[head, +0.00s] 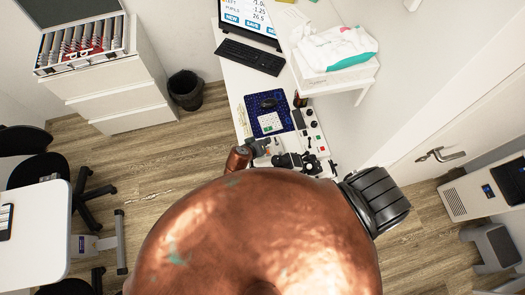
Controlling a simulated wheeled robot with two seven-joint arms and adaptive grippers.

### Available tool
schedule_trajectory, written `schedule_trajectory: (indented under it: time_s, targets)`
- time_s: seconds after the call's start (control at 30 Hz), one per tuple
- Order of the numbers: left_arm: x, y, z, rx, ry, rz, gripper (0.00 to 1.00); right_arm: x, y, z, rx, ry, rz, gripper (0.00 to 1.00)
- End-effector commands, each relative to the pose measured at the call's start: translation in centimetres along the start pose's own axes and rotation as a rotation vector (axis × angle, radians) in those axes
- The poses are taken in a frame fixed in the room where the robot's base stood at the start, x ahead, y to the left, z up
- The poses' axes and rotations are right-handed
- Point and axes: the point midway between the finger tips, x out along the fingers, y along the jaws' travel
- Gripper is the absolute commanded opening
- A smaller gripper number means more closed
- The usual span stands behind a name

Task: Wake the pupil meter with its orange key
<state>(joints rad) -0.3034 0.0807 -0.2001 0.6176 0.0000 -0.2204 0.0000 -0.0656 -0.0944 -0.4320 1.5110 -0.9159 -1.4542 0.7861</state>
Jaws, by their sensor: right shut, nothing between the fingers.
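My right gripper (290,161), dark and small in the head view, is at the near end of the white desk (237,82), shut and empty. It is next to a white panel (314,131) with dark knobs. A large copper-coloured link of my arm fills the lower middle and hides what lies below the gripper. I cannot make out the pupil meter or its orange key for certain. A small white device with keys (270,122) lies on a blue patterned mat (284,104); I cannot tell what it is. My left gripper is not in view.
A black keyboard (250,56) and a monitor (252,17) are farther up the desk. A dark mouse (268,103) lies on the mat. A black bin (186,89) stands left on open floor.

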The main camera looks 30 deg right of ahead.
Motion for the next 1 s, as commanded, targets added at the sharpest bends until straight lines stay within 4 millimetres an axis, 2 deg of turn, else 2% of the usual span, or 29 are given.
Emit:
schedule_trajectory:
  time_s: [0.37,0.57,0.77,1.0]
  targets:
    - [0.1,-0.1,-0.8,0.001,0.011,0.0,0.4,0.0,0.2,0.1,0.007,-0.008,0.007,0.0]
    - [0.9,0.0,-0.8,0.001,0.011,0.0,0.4,0.6,-0.2,0.6,0.005,-0.008,0.007,0.0]
    - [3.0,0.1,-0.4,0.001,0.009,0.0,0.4,2.1,-1.3,1.7,0.005,-0.008,0.007,0.0]
    - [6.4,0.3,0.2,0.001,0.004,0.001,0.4,4.6,-3.1,3.5,0.004,-0.007,0.008,0.0]
